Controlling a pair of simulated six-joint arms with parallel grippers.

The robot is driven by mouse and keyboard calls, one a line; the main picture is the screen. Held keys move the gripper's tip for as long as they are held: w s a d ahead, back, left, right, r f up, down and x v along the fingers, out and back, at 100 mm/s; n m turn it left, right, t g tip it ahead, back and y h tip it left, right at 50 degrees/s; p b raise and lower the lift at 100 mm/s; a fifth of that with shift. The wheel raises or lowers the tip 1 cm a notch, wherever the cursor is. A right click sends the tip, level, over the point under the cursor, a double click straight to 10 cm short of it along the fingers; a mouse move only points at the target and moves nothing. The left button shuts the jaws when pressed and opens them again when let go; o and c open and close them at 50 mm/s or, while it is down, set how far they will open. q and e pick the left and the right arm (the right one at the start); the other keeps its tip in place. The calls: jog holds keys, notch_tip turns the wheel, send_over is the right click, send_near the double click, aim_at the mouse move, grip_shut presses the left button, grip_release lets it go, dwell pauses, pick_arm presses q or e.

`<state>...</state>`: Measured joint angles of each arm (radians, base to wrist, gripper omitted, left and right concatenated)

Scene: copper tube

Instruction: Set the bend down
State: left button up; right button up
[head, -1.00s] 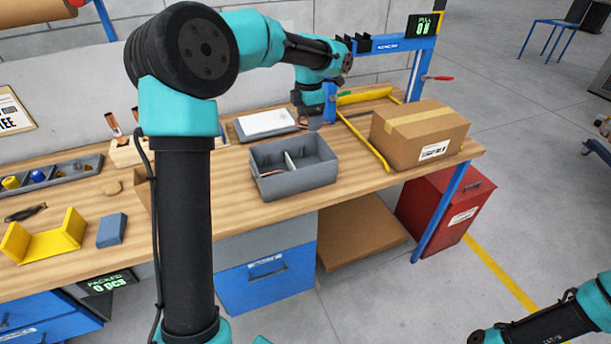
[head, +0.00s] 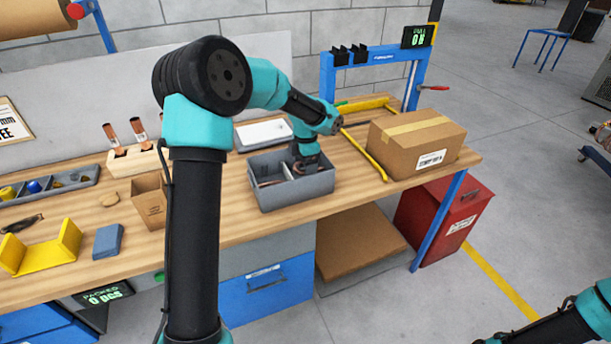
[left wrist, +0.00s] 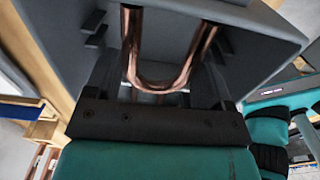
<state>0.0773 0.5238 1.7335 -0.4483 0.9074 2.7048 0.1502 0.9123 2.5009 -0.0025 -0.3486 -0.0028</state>
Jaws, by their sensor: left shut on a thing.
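My left gripper (head: 306,168) reaches down into the right compartment of the grey divided bin (head: 298,194). It is shut on a copper U-bend (left wrist: 160,84), whose curved end shows between the fingers in the left wrist view. The legs of the bend run away from the gripper, inside the grey walls. In the head view the gripper hides most of the bend, and I cannot tell whether it touches the bin floor. A bit of copper (head: 268,183) shows in the left compartment. My right gripper is not in view; only part of its arm shows at bottom right.
A cardboard box (head: 418,145) and a yellow-railed frame (head: 364,155) stand right of the bin. A white-topped tray (head: 263,134) lies behind it. A small open carton (head: 149,203) and a wooden block with copper tubes (head: 133,160) are to the left.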

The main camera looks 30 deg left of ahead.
pick_arm(q)
jog(key=shift+f, duration=0.4)
jog(key=shift+f, duration=2.25)
jog(key=shift+f, duration=0.1)
jog(key=o, duration=0.7)
notch_tip(320, 180, up, 12)
jog(key=shift+r, duration=0.1)
